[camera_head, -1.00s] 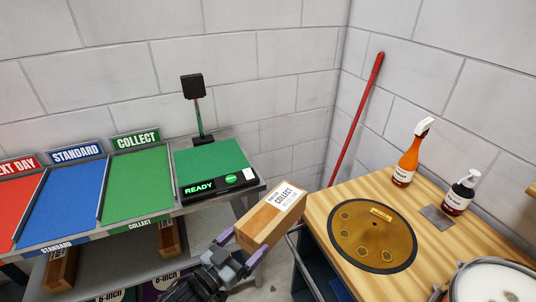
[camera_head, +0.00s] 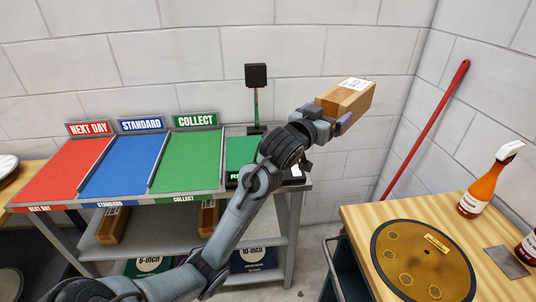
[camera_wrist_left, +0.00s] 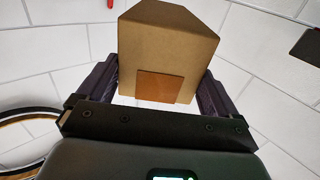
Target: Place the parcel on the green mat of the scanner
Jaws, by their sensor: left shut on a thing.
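The parcel (camera_head: 345,100) is a brown box with a white label on top. My left gripper (camera_head: 330,122) is shut on it and holds it up in the air, right of the scanner, in front of the white wall. In the left wrist view the parcel (camera_wrist_left: 165,50) sits between both fingers (camera_wrist_left: 158,92). The scanner's green mat (camera_head: 240,150) is at the right end of the sorting bench, partly hidden by my left arm. The scanner's black post and head (camera_head: 256,76) stand behind the mat. My right gripper is not in view.
Red (camera_head: 65,168), blue (camera_head: 124,166) and green (camera_head: 187,160) sloped trays with signs lie left of the scanner. A lower shelf holds brown boxes (camera_head: 113,226). At right, a wooden table (camera_head: 360,228) carries a golden disc (camera_head: 423,262) and bottles (camera_head: 480,190). A red pole (camera_head: 430,120) leans in the corner.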

